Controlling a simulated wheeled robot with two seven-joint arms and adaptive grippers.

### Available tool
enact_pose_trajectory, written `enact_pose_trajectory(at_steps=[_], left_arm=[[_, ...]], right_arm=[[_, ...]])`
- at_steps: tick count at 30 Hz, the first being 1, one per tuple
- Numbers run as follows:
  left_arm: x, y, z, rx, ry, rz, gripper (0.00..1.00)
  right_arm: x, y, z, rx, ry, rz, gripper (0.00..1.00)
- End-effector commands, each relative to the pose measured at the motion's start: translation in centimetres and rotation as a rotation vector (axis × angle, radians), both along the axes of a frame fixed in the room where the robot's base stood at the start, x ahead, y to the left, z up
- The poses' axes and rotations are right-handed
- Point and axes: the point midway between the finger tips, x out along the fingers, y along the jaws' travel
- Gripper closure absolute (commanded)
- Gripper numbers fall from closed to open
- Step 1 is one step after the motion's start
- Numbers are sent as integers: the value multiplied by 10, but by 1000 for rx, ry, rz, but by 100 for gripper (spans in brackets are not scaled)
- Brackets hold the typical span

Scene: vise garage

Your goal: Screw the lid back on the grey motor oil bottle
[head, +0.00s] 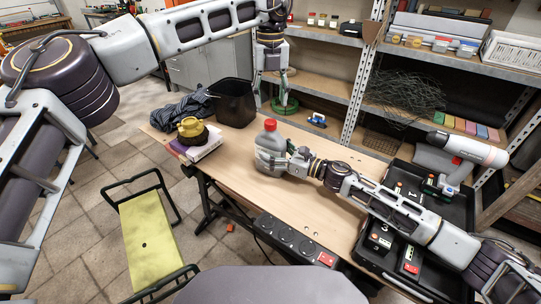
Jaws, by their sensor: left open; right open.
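The grey motor oil bottle (269,161) stands upright on the wooden workbench. A red lid (270,125) sits on top of its neck; I cannot tell how tightly. My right gripper (285,162) is open at the right side of the bottle, very close to it. I cannot tell whether it touches the bottle, and its fingertips are partly hidden. My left gripper (271,100) points down, open and empty, beyond the bottle in the picture. One of its fingers overlaps a green ring-shaped object (290,108) in the view.
A black bin (234,104), striped cloth (182,110) and books (200,146) with a yellow-and-black item (192,130) lie left on the workbench (245,207). A blue-and-white tool (317,120) lies right of the green ring. A power strip (296,242) runs along the front edge. A black tool case (379,240) is right.

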Motion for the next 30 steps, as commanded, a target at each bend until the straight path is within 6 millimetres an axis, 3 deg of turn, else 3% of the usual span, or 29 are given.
enact_pose_trajectory(at_steps=[9, 21, 30], left_arm=[[0, 0, 0, 0, 0, 0, 49], [0, 0, 0, 0, 0, 0, 49], [0, 0, 0, 0, 0, 0, 49]], right_arm=[[12, 20, 0, 1, -1, 0, 26], [13, 22, 0, 0, 0, 0, 26], [13, 22, 0, 0, 0, 0, 64]])
